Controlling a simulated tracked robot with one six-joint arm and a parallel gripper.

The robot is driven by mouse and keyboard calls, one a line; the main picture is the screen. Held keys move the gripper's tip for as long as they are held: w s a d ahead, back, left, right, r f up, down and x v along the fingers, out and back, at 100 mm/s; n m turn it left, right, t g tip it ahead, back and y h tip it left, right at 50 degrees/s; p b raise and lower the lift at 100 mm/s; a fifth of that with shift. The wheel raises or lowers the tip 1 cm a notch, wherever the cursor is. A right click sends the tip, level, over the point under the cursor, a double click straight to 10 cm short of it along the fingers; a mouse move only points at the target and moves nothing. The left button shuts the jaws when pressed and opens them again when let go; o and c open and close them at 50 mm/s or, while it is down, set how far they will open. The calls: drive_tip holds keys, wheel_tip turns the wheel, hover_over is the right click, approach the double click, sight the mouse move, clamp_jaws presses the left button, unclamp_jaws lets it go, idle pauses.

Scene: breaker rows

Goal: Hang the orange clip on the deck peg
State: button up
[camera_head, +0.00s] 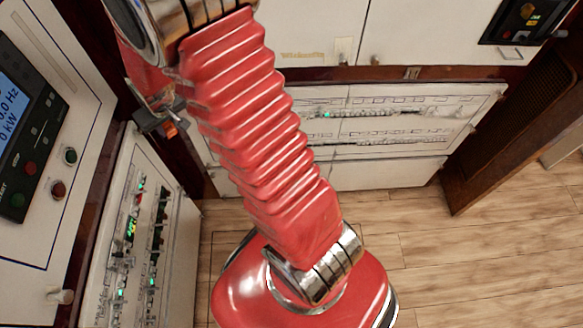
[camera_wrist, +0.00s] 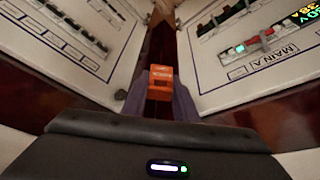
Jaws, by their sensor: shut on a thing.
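My gripper (camera_head: 160,118) is at the upper left of the head view, close to the corner between the left cabinet and the back cabinets. It is shut on the orange clip (camera_wrist: 160,74), which sits between the dark fingers in the middle of the wrist view. A small bit of the clip (camera_head: 172,130) shows below the fingers in the head view; the rest of it is hidden there. I cannot make out the deck peg in either view.
A breaker panel with green lights (camera_head: 140,240) stands at the left, below a display console (camera_head: 20,130). A wide white breaker panel (camera_head: 400,115) is at the back. A brown wooden partition (camera_head: 500,130) stands at the right. The wooden floor (camera_head: 480,250) is clear at lower right.

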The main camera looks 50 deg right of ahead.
drive_tip(key=s+d+f+m+h, duration=0.1)
drive_tip(key=s+d+f+m, duration=0.1)
drive_tip(key=s+d+f, duration=0.5)
drive_tip(key=s+d+f+m+h, duration=0.1)
drive_tip(key=s+d+f+m, duration=0.15)
drive_tip(key=d+f, duration=0.7)
drive_tip(key=s+d+f+m, duration=0.1)
drive_tip(key=s+d+f, duration=0.1)
drive_tip(key=s+f, duration=0.2)
drive_tip(key=s+d+f+m+g, duration=0.1)
drive_tip(key=s+d+f, duration=0.2)
drive_tip(key=s, duration=0.5)
drive_tip(key=s+d+f+m, duration=0.1)
drive_tip(key=s+d+f, duration=0.2)
drive_tip(key=s+f, duration=0.2)
drive_tip(key=shift+s+m+g+h, duration=0.3)
drive_tip(key=shift+s+m+h, duration=0.1)
drive_tip(key=shift+s, duration=0.5)
drive_tip(key=shift+a, duration=0.1)
drive_tip(key=shift+w+d, duration=1.85)
drive_tip(key=shift+d, duration=0.3)
drive_tip(key=shift+w+d, duration=1.4)
drive_tip(key=shift+d, duration=0.2)
